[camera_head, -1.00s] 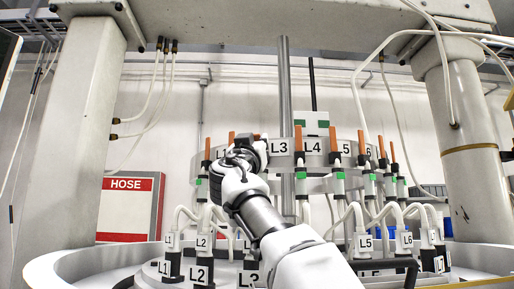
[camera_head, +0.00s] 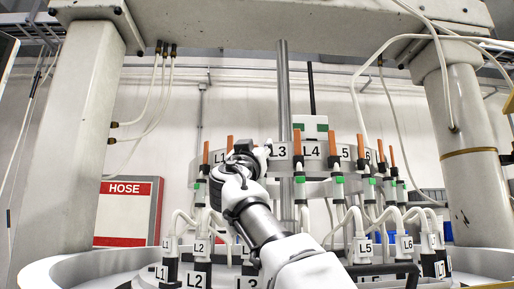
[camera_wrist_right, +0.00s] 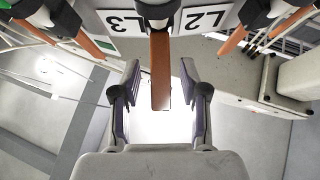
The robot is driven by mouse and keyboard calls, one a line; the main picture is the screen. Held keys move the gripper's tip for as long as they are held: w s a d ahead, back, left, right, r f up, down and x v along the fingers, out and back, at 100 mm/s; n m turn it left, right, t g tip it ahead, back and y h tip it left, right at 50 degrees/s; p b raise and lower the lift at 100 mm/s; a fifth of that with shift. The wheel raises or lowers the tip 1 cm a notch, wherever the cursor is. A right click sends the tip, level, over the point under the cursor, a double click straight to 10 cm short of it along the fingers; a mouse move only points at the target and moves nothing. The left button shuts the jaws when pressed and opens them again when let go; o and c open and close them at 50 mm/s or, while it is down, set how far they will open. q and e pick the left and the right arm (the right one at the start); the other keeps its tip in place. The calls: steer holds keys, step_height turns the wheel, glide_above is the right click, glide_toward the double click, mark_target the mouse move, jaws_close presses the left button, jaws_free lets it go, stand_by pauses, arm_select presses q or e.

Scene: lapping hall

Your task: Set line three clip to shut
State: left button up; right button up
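The ring of line clips (camera_head: 312,166) carries labels and orange levers, which point up in the head view. My right gripper (camera_head: 250,150) is at the ring beside the L3 label (camera_head: 279,151) and hides part of it. In the right wrist view the gripper (camera_wrist_right: 160,66) is open. One orange lever (camera_wrist_right: 160,85) lies between its fingers, with gaps on both sides. The L3 label (camera_wrist_right: 127,22) is left of that lever and the L2 label (camera_wrist_right: 203,18) right of it. I cannot tell which label this lever belongs to. My left gripper is out of view.
Neighbouring orange levers (camera_wrist_right: 232,41) flank the gripper closely. White hoses and black connectors (camera_head: 196,279) crowd the space below the ring. Thick pillars (camera_head: 70,150) stand at both sides under a crossbeam (camera_head: 280,12). A HOSE cabinet (camera_head: 128,211) is at the left wall.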

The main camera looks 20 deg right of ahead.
steer(key=shift+s+a+f, duration=0.3)
steer(key=shift+s+a, duration=0.05)
steer(key=v, duration=0.6)
steer(key=shift+f, duration=0.25)
steer(key=shift+s, duration=0.15)
